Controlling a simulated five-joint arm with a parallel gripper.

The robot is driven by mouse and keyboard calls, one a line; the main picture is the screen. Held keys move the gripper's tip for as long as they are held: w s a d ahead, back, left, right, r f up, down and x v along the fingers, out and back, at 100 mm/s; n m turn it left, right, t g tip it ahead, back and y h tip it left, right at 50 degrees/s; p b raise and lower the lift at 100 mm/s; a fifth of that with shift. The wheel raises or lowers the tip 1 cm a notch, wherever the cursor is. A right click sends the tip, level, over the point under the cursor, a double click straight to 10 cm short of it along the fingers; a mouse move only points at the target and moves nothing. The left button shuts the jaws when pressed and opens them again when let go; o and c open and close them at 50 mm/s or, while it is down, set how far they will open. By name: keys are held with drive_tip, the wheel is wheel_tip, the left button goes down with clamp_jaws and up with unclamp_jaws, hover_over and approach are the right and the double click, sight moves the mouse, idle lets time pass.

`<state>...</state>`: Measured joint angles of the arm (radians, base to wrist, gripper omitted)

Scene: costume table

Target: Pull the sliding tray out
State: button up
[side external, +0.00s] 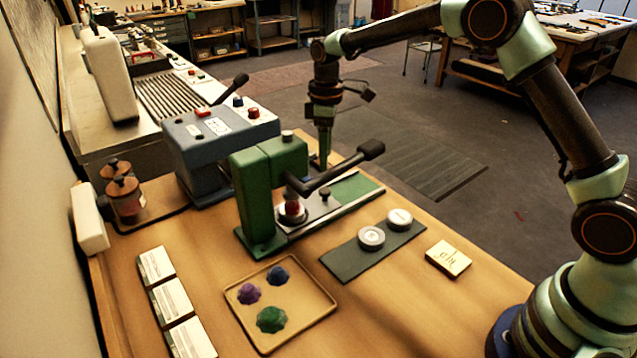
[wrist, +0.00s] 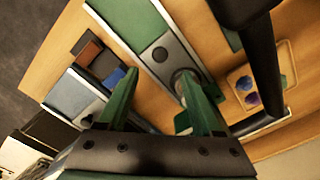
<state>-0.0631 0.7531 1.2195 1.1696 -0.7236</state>
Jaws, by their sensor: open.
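The sliding tray (side external: 352,190) is a long metal slide with a green pad, set in the base of a green press (side external: 255,180). A small black knob (side external: 324,194) stands up from it. A round red-topped piece (side external: 292,208) sits at the press end. The knob (wrist: 160,53) appears just beyond and between the fingertips, with no visible contact. The tray's green pad (wrist: 130,20) lies farther up.
The press's black lever (side external: 345,165) reaches over the tray. A blue-grey machine (side external: 215,140) stands behind on the left. A dark mat (side external: 345,265) with two round discs, a gold card (side external: 448,258) and a wooden tray (side external: 325,306) of coloured lumps lie in front.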

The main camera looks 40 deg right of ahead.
sight(326, 190)
wheel_tip(326, 190, down, 9)
drive_tip(key=shift+r, duration=0.1)
drive_tip(key=shift+c, duration=0.4)
clamp_jaws()
drive_tip(key=shift+d, duration=0.1)
idle(1.2)
